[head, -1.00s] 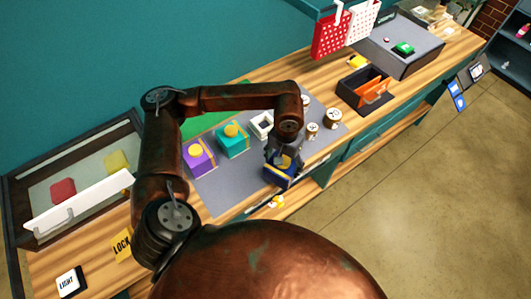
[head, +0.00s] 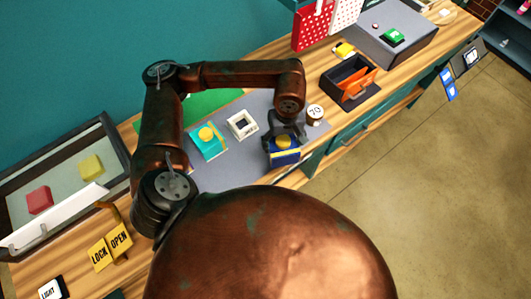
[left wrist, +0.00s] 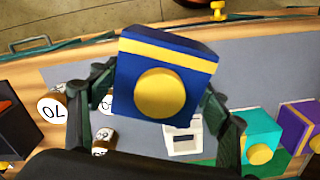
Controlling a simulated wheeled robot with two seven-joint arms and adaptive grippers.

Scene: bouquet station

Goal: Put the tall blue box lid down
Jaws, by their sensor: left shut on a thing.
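The blue box lid (head: 285,157), dark blue with a yellow band and a round yellow knob, is between the fingers of my left gripper (head: 285,141). The left wrist view shows the lid (left wrist: 184,57) large, with a finger at each side. My left gripper is shut on it. In the head view the lid overlaps the front edge of the grey mat (head: 215,178); whether it touches anything below, I cannot tell. My right gripper is not in view.
A teal box (head: 207,143) and an open white square piece (head: 242,125) sit on the mat. A purple box (left wrist: 301,124) shows in the left wrist view. Round number-marked pots (head: 315,114) stand right of the lid. A dark tray (head: 347,82) lies beyond.

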